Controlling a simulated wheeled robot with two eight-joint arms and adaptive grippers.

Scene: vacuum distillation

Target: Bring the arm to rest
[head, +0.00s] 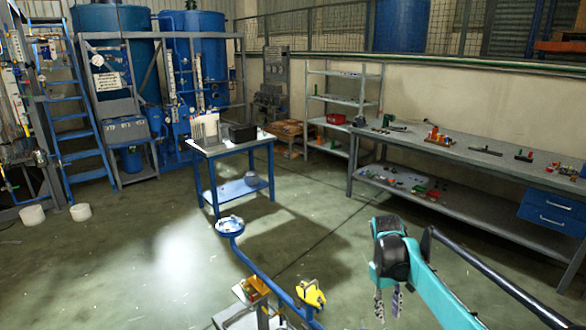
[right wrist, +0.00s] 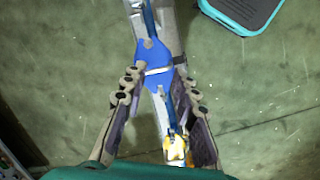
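My right arm, teal with a black wrist joint, comes in from the lower right of the head view. Its gripper (head: 388,304) points down over the floor, with a narrow gap between the two fingers. In the right wrist view the fingers of this gripper (right wrist: 157,76) stand apart on either side, with nothing seen gripped. A blue fitting (right wrist: 155,52) and a yellow part (right wrist: 177,150) show between and below them. My left arm and gripper are not in view.
A blue-bowled stand (head: 230,226) with a blue pipe and a yellow part (head: 311,293) stands left of my right gripper. A small blue table (head: 242,189) is farther back. A long workbench (head: 450,157) runs along the right wall. Open floor lies between.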

